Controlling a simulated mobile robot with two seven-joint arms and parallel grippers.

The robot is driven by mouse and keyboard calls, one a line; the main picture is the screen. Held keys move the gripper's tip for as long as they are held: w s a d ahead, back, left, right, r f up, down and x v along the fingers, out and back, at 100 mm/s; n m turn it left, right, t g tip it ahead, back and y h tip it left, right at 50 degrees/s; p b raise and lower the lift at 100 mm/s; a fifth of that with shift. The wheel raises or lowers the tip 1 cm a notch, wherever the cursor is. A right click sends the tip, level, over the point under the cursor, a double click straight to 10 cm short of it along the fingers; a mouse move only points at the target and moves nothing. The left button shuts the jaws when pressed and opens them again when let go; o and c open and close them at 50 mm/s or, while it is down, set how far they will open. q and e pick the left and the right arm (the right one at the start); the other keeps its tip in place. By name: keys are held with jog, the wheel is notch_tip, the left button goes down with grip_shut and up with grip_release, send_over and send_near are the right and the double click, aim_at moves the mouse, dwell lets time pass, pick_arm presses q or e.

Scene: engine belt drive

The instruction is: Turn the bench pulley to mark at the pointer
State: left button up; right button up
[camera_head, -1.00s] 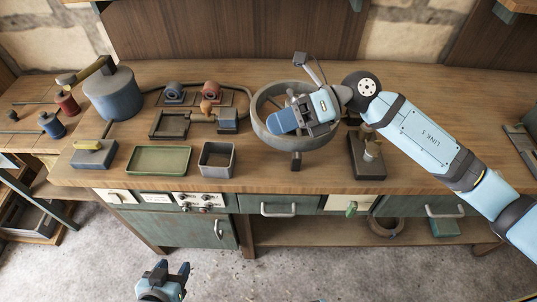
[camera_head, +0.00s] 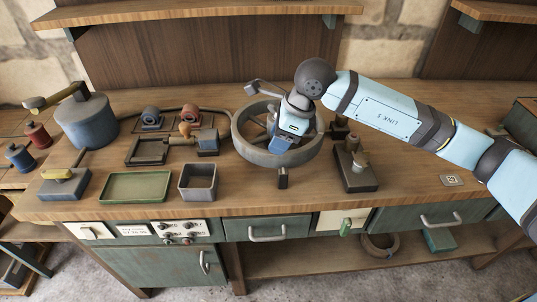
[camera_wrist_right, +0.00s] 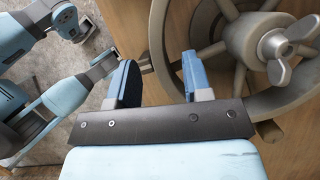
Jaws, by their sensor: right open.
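The bench pulley (camera_head: 242,142) is a large grey spoked wheel lying on the bench. The wrist view shows its rim (camera_wrist_right: 160,35), spokes and a wing nut (camera_wrist_right: 278,48) at its hub. My right gripper (camera_head: 280,143) is over the pulley in the head view and hides part of its inside. In the wrist view my right gripper (camera_wrist_right: 160,82) has its fingers apart, with nothing held between them. The rim shows beyond the gap; contact is unclear. A small dark block (camera_head: 283,178), perhaps the pointer, stands at the pulley's front. No mark is readable.
A dark fixture (camera_head: 357,178) stands right of the pulley. A grey square bin (camera_head: 198,195), a green tray (camera_head: 137,199) and a blue drum (camera_head: 85,125) are to the left. The bench front right of the fixture is mostly clear.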

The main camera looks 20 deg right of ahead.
aim_at(269, 165)
jog(key=x, duration=0.6)
jog(key=shift+a, duration=0.1)
jog(key=shift+c, duration=0.3)
grip_shut()
